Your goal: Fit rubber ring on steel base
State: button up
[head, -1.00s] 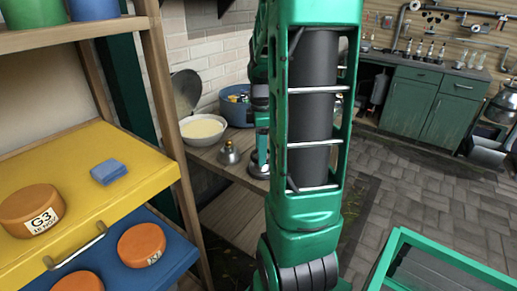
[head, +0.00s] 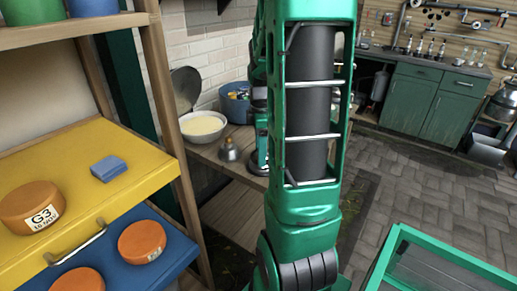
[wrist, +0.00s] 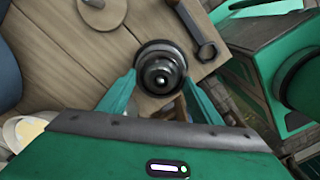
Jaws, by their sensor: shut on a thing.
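In the wrist view, my gripper (wrist: 161,82) has its two teal fingers on either side of a dark round piece. Its black outer band looks like the rubber ring (wrist: 141,60), and the fingers are shut on it. Stepped dark metal with a small knob, apparently the steel base (wrist: 163,80), shows inside the band. I cannot tell how ring and base sit in height, or whether they are seated together. In the head view, my arm hides most of the gripper; a dark round foot (head: 259,166) shows by the arm's edge, on or just above the wooden bench (head: 212,157).
A small metal knobbed piece (head: 229,150), a white bowl (head: 203,127) and a blue pot (head: 236,104) are on the bench. A wrench (wrist: 196,36) lies beside the gripper. A shelf with a yellow tray (head: 140,179) and orange discs stands at left. A green-framed box (head: 402,238) is at right.

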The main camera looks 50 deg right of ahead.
jog(key=shift+f, duration=0.65)
dwell(0.3)
jog(key=o, duration=1.4)
jog(key=shift+r, duration=0.1)
jog(key=shift+r, duration=4.2)
jog(key=s+a+f+m, duration=0.2)
jog(key=s+a+m, duration=1.2)
jog(key=a+m, duration=0.1)
jog(key=shift+a+f, duration=0.2)
jog(key=shift+a, duration=0.2)
